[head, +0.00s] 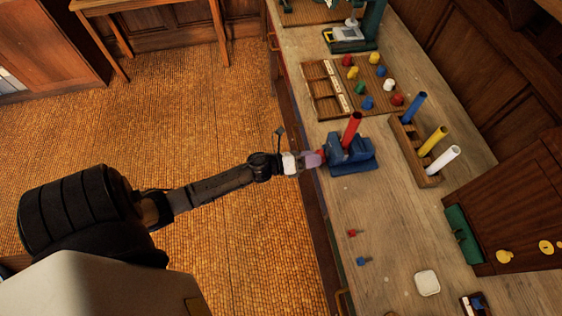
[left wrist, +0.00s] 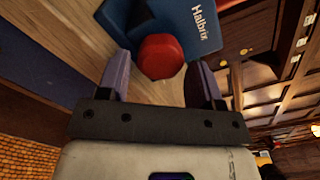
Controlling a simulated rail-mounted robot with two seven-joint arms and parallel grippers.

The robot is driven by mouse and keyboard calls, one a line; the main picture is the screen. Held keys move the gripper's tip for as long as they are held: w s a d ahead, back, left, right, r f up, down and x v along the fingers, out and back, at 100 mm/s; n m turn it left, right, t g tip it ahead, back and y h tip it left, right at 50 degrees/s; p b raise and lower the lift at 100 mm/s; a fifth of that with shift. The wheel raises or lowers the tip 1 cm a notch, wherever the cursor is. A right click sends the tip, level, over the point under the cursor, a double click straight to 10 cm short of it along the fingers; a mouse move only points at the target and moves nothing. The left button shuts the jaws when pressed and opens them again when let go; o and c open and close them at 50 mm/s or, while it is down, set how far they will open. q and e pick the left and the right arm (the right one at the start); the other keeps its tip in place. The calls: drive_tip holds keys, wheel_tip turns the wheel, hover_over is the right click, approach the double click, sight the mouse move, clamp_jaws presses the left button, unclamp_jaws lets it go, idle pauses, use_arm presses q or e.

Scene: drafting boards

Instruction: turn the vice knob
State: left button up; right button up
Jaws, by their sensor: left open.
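The blue vice (head: 352,163) stands at the front edge of the wooden bench, with a red rod (head: 351,130) upright in its jaws. In the left wrist view, the vice (left wrist: 182,22) shows the word "Halbrix" on its side. Its round red knob (left wrist: 161,56) faces my left wrist camera. My left gripper (head: 314,160) reaches in from the left at the knob. In the left wrist view, its two fingers are open, one on each side of the knob, with gaps showing. Whether either finger touches it I cannot tell. My right gripper is not in view.
Behind the vice is a rack (head: 432,180) with blue, yellow and white rods. A wooden tray (head: 319,90) and several coloured knobs lie farther along. Small red (head: 352,233) and blue (head: 362,261) pieces and a white dish (head: 426,283) lie nearer. The bench between is clear.

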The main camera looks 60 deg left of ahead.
use_arm(q)
drive_tip(key=v, duration=1.1)
drive_tip(key=shift+s+b, duration=0.4)
drive_tip(key=shift+b, duration=0.05)
